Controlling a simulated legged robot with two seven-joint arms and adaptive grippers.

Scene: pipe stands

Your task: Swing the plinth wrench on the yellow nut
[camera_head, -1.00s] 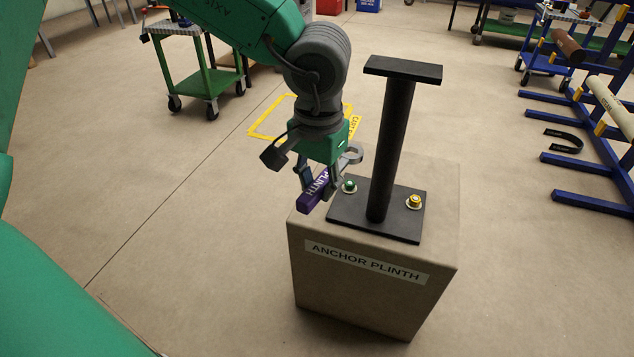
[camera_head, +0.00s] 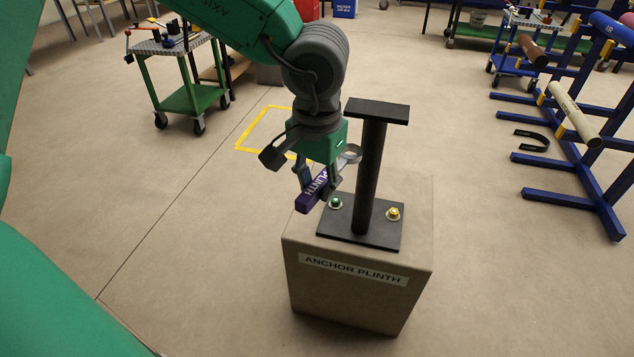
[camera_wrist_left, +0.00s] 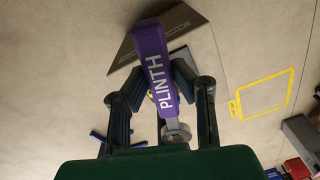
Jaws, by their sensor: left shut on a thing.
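The wrench's grey ring end (camera_head: 351,154) points up and right, beside the post. In the left wrist view the wrench (camera_wrist_left: 155,72) lies between my fingers (camera_wrist_left: 160,100). The yellow nut (camera_head: 393,213) sits at the right of the black base plate (camera_head: 352,237), with the wrench apart from it. A green nut (camera_head: 336,202) sits at the plate's left, just right of my gripper. My right gripper is not in view.
The black post (camera_head: 371,165) with a flat top rises from the plate, between the two nuts. The plate lies on the anchor plinth box (camera_head: 340,300). Blue pipe racks (camera_head: 570,165) stand at right and a green cart (camera_head: 190,100) at back left. Floor around the plinth is clear.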

